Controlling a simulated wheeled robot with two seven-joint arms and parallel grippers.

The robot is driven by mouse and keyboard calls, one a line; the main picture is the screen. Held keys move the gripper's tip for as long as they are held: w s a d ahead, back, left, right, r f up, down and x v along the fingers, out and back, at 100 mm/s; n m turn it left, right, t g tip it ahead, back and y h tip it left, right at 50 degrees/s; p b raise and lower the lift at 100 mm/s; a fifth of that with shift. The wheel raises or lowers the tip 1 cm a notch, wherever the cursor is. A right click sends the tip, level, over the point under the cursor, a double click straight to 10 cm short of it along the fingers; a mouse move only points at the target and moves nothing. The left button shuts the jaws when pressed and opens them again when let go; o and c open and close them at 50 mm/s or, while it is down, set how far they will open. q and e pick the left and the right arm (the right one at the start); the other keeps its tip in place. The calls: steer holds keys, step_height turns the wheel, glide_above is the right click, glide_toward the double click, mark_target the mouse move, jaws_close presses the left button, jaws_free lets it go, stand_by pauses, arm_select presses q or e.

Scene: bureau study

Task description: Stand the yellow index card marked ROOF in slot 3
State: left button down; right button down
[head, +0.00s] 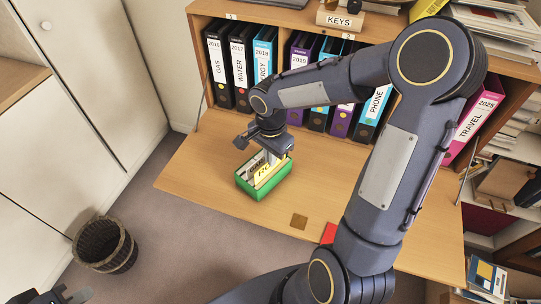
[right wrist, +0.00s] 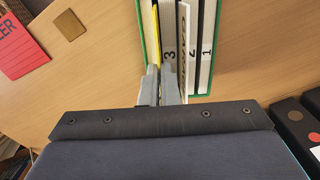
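A green card box (head: 265,187) stands on the desk, with upright cards and dividers in it. The yellow card (head: 266,171) shows part of its black lettering at the box's front. In the right wrist view the yellow card (right wrist: 155,30) is a thin upright strip between the green box wall (right wrist: 140,32) and the divider marked 3 (right wrist: 169,52). My right gripper (right wrist: 160,88) is shut on the near end of the yellow card, at the box; its depth in the slot is hard to tell. My left gripper (head: 69,293) is open and empty at the lower left, partly cut off.
A brown square (head: 299,221) and a red item (head: 328,232) lie on the desk (head: 200,170) right of the box. Binders (head: 217,68) stand on the shelf behind. A waste basket (head: 105,244) stands on the floor. The desk left of the box is clear.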

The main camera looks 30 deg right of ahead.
steer(key=shift+f+b, duration=0.3)
steer(key=shift+f, duration=0.05)
stand_by(0.3)
steer(key=c, duration=1.7)
jaws_free()
steer(key=o, duration=0.6)
steer(key=shift+c, duration=0.2)
steer(key=shift+r, duration=0.1)
steer(key=shift+r+p, duration=2.75)
steer(key=shift+r, duration=1.2)
steer(key=shift+s, duration=0.1)
